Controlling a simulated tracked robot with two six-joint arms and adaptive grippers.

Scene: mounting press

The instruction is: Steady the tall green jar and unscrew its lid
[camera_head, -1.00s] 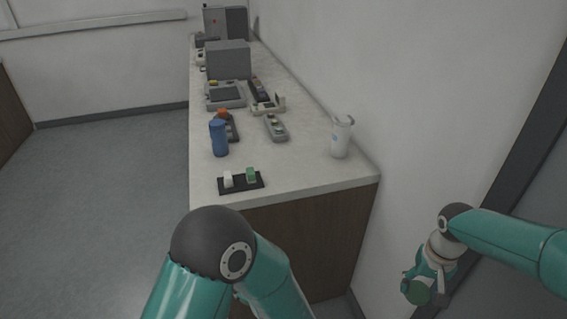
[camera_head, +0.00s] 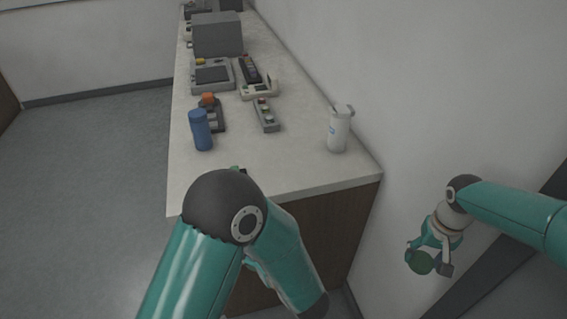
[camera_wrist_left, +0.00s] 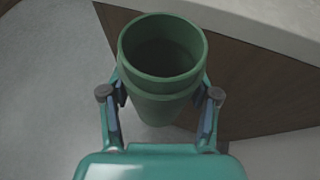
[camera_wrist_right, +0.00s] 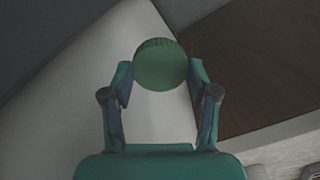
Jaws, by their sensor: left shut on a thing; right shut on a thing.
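The tall green jar (camera_wrist_left: 161,92) shows in the left wrist view with its round mouth open and its dark inside visible. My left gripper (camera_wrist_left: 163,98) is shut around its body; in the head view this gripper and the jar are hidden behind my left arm. The round green lid (camera_wrist_right: 160,64) is off the jar, between the fingers of my right gripper (camera_wrist_right: 160,80), which is shut on it. The lid also shows in the head view (camera_head: 419,263), in the air right of the bench, well apart from my left arm.
The pale bench top (camera_head: 285,170) has a wood-brown side (camera_head: 335,225). On it stand a blue bottle (camera_head: 201,130), a white jug (camera_head: 339,130), a control strip (camera_head: 266,115) and a grey boxy machine (camera_head: 217,38). A wall runs along the right; floor is clear at left.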

